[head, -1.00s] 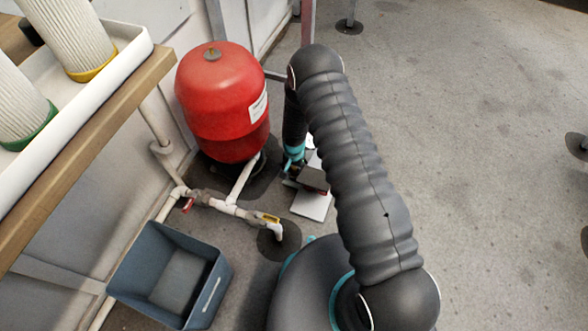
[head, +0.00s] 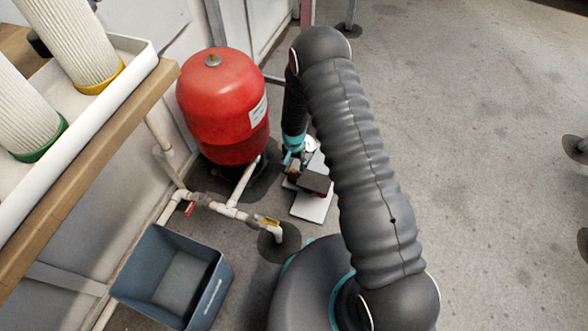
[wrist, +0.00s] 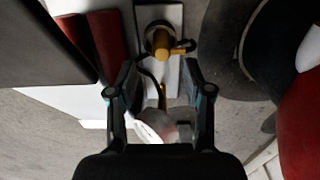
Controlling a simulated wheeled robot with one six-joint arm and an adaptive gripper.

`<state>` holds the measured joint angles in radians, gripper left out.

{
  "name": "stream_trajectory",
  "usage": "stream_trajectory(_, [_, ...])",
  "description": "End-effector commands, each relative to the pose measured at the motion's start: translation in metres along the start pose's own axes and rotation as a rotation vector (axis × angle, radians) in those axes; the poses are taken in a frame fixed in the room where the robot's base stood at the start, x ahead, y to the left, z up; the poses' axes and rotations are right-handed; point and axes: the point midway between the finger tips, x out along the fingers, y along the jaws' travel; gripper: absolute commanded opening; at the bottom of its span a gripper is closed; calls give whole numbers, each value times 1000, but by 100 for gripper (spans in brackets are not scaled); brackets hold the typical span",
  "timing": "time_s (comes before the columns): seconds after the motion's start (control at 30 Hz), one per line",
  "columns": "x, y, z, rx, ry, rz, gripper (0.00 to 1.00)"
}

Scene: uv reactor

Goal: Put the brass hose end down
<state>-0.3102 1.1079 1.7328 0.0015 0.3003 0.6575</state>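A brass fitting (wrist: 162,43), which looks like the brass hose end, shows in the wrist view over a pale plate, beyond and between my fingertips. A thin dark hose curves beside it. A smaller brass piece (wrist: 163,97) shows lower between the fingers. My gripper (wrist: 159,72) has its two fingers apart, with a clear gap on both sides of the fitting and nothing clamped. In the head view my gripper (head: 292,158) is low beside the red tank, close to a small brass spot (head: 293,172). Its fingertips are too small there to judge contact.
The red tank (head: 222,105) stands left of my gripper, with white pipework (head: 228,209) in front. A dark block (head: 316,182) and a pale plate (head: 311,207) lie close by. A grey bin (head: 211,292) is at lower left. Open floor (head: 470,170) lies right.

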Motion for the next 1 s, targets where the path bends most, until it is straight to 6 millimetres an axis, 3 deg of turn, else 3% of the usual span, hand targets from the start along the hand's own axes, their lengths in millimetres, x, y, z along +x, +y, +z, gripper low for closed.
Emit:
stream_trajectory(0.1, [-25,-1,-1,0,2,-2,51])
stream_trajectory(0.3, [-52,0,0,0,1,-1,51])
stream_trajectory(0.7, [-74,0,-3,-4,7,-5,51])
stream_trajectory(0.77, [-88,2,-6,-8,15,-11,51])
stream_trajectory(0.87, [-127,6,-14,-23,36,-26,51])
stream_trajectory(1.0, [-193,19,-20,-52,72,-48,51])
